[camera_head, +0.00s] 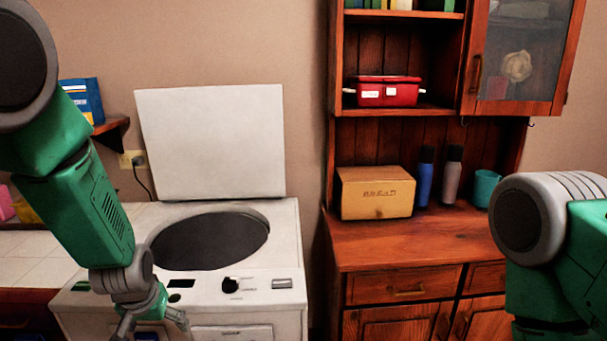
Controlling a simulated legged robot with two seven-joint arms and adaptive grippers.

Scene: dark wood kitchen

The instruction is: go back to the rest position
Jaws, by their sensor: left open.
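My left arm comes in from the left, and its gripper (150,328) is low in the head view, in front of the white washing machine (285,240). The fingers are spread and I see nothing between them; the tips are partly cut off by the bottom edge. The machine's white lid (212,140) stands raised, and the dark round opening (210,241) is uncovered. Part of my right arm shows at the right edge; its gripper is out of view.
A wooden hutch (430,250) stands on the right, with a bread box (376,192), two bottles and a teal cup (486,188) on its counter. A red container (388,92) is on its shelf. A tiled counter (40,255) lies behind my left arm.

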